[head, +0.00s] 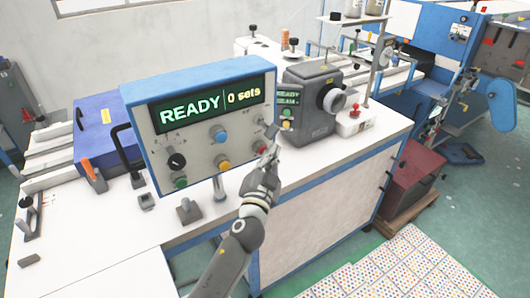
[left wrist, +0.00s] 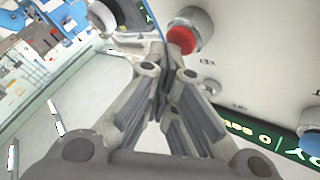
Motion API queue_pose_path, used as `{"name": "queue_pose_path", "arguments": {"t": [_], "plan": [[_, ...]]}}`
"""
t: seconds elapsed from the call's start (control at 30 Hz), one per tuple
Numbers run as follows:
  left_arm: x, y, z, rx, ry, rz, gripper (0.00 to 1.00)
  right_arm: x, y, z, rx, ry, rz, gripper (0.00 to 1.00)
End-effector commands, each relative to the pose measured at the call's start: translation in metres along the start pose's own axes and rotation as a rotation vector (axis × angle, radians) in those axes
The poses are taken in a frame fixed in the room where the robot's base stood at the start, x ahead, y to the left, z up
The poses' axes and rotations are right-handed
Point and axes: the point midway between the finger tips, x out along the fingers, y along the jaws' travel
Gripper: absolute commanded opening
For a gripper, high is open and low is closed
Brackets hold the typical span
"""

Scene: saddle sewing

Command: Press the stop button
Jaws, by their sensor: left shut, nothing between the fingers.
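The control box (head: 200,140) has a blue frame, a pale front panel and a lit display (head: 212,103) reading "READY" and "0 sets". A red button (left wrist: 181,40) in a grey collar shows in the left wrist view, close beside the fingertips; I cannot tell whether they touch. In the head view my gripper largely covers that part of the panel. My left gripper (head: 270,142) is shut and empty in front of the panel's right side. Its closed fingers also show in the left wrist view (left wrist: 158,60). My right gripper is not in view.
The panel also carries a black knob (head: 177,161), a blue button (head: 218,133), a yellow button (head: 223,164) and a green button (head: 180,182). A grey machine (head: 308,105) stands close to the right. The white table (head: 110,230) is fairly clear at front left.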

Motion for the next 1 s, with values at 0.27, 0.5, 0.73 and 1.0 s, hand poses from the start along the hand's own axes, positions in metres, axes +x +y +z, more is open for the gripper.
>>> {"name": "queue_pose_path", "arguments": {"t": [0.27, 0.5, 0.73, 1.0], "plan": [[-0.01, 0.007, -0.006, -0.001, -0.001, 0.0, 0.0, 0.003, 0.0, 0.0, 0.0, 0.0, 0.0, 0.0], [-0.012, 0.009, -0.008, 0.0, -0.001, 0.0, 0.0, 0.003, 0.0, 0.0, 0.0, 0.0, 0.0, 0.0], [-0.016, 0.012, -0.01, -0.001, -0.001, 0.001, 0.0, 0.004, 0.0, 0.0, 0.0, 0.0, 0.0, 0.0], [-0.035, 0.026, -0.023, -0.003, -0.001, 0.001, 0.0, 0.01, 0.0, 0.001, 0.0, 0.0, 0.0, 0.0]]}}
